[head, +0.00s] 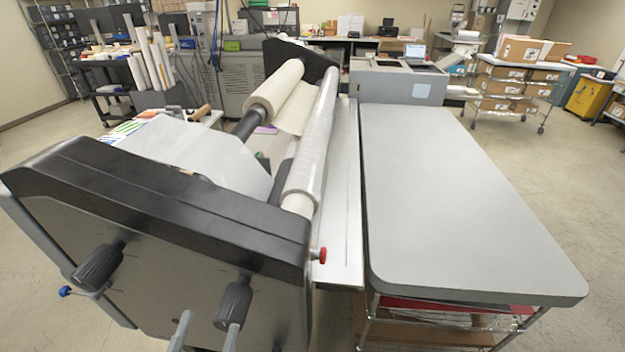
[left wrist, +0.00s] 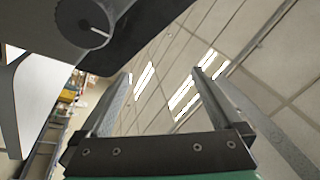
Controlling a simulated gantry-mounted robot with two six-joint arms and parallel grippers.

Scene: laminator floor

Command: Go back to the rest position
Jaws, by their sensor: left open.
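My left gripper (head: 207,325) shows at the bottom of the head view as two grey fingertips, apart and with nothing between them. They overlap the near end panel of the laminator (head: 150,210) in the picture, below its two black knobs. Whether they touch the panel I cannot tell. In the left wrist view, the two fingers of my left gripper (left wrist: 162,75) stand wide apart and empty, with ceiling panels and lights behind them. My right gripper is in neither view.
A grey-topped table (head: 450,190) stands along the laminator's right side. A red knob (head: 322,255) sticks out at the laminator's near right corner. A cart with boxes (head: 515,85) is at the back right. Open floor (head: 50,165) lies to the left.

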